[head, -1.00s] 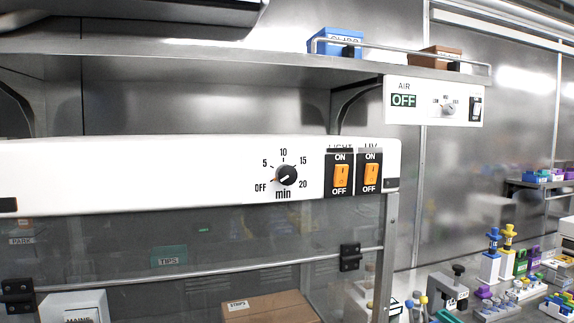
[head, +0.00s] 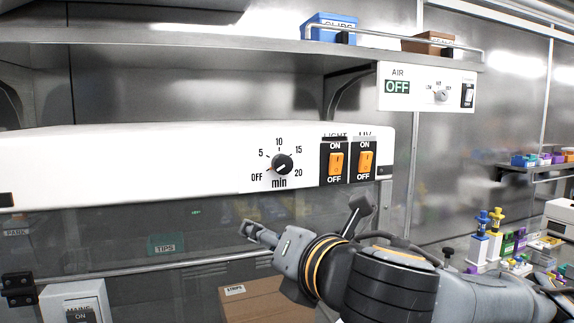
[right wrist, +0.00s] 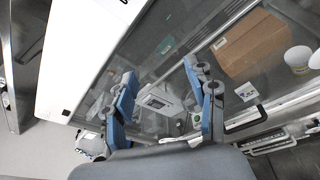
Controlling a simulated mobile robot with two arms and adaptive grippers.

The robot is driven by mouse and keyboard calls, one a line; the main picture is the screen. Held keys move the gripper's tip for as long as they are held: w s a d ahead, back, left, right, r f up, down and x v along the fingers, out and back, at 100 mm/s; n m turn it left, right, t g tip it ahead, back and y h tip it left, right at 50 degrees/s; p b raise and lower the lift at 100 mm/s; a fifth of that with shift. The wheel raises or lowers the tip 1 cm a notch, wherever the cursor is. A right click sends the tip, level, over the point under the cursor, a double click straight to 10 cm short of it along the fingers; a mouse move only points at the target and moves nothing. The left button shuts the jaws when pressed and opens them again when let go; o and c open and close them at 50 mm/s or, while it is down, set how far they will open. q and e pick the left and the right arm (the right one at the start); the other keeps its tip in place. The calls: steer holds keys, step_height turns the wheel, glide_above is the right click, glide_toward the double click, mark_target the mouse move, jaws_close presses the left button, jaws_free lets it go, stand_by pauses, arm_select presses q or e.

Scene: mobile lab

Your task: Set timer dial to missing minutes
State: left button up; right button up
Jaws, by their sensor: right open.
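The timer dial (head: 283,164) is a black knob on the white hood panel (head: 120,165), with OFF, 5, 10, 15 and 20 printed around it and "min" below. My right gripper (head: 304,218) is in the head view, below the dial and the switches, in front of the glass. Its fingers are spread, empty and apart from the dial. In the right wrist view, my open right gripper (right wrist: 162,88) has the glass behind it; the dial is not visible there. My left gripper is not in view.
Orange LIGHT (head: 336,163) and UV (head: 366,162) switches sit right of the dial. An AIR panel (head: 427,87) hangs farther right under the shelf (head: 230,53). A cardboard box (head: 262,305) is behind the glass. The space in front of the dial is clear.

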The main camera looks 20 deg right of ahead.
steer(key=s+d+r+n+t+h, duration=0.2)
steer(key=s+d+r+n, duration=0.3)
steer(key=r, duration=0.4)
steer(key=m+p, duration=0.1)
steer(key=p, duration=0.7)
glide_toward(285, 165)
steer(key=w+p, duration=0.1)
steer(key=w, duration=0.2)
steer(key=w+p, duration=0.1)
steer(key=w, duration=0.4)
steer(key=shift+w+a+f+p, duration=0.15)
steer(key=shift+w+a+p, duration=0.15)
steer(key=shift+p, duration=0.1)
steer(key=shift+c, duration=0.4)
steer(key=c, duration=1.1)
